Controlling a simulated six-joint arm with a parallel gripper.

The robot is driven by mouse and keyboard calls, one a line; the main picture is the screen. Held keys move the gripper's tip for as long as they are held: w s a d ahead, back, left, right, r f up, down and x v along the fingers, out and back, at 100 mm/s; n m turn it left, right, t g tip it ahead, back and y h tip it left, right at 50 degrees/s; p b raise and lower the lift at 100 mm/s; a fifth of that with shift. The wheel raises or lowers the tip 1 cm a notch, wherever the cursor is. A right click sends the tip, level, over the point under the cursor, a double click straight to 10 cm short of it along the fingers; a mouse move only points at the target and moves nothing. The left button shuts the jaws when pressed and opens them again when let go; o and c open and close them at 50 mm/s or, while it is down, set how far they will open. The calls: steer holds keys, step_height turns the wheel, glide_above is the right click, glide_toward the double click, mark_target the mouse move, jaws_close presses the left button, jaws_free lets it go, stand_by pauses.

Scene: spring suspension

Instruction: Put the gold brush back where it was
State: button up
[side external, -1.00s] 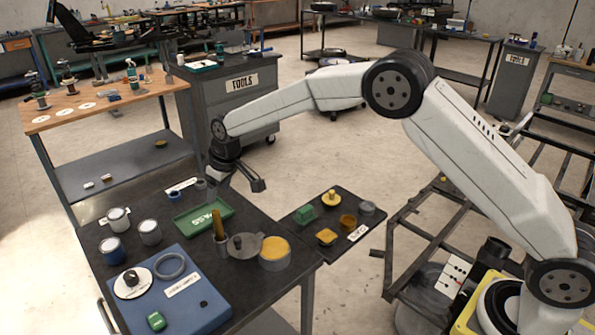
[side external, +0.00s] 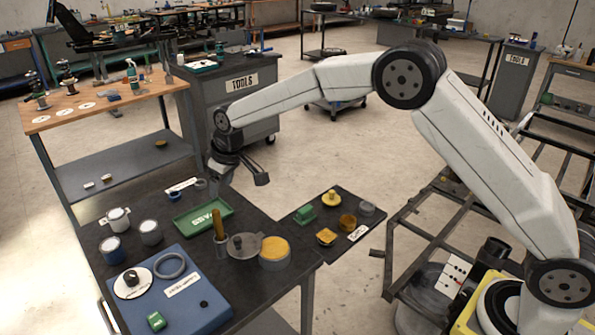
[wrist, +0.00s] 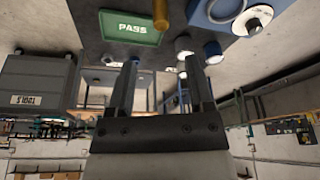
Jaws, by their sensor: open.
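The gold brush (side external: 219,224) stands upright, its gold handle rising from a small grey holder (side external: 222,247) on the dark table. The handle also shows at the top of the wrist view (wrist: 161,14). The lower end of the brush is hidden in the holder. My gripper (side external: 243,178) is above and behind the brush, over the far side of the table near the green PASS tray (side external: 195,232). It is apart from the brush. In the wrist view my gripper (wrist: 159,63) has its two fingers spread with nothing between them.
A blue board (side external: 205,317) with a ring lies in front. White-topped jars (side external: 151,232) stand left. A dark side tray (side external: 292,220) holds gold and green parts.

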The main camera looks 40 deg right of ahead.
steer(key=s+d+m, duration=0.1)
steer(key=s+d, duration=0.4)
steer(key=s, duration=0.5)
steer(key=s+d+f+m, duration=0.1)
steer(key=s+d, duration=0.3)
steer(key=s, duration=0.7)
steer(key=s+d+m+h, duration=0.1)
steer(key=s+d, duration=0.4)
steer(key=s, duration=0.5)
steer(key=shift+s+d+f+m+g, duration=0.3)
steer(key=shift+s+m, duration=0.1)
steer(key=shift+m, duration=0.3)
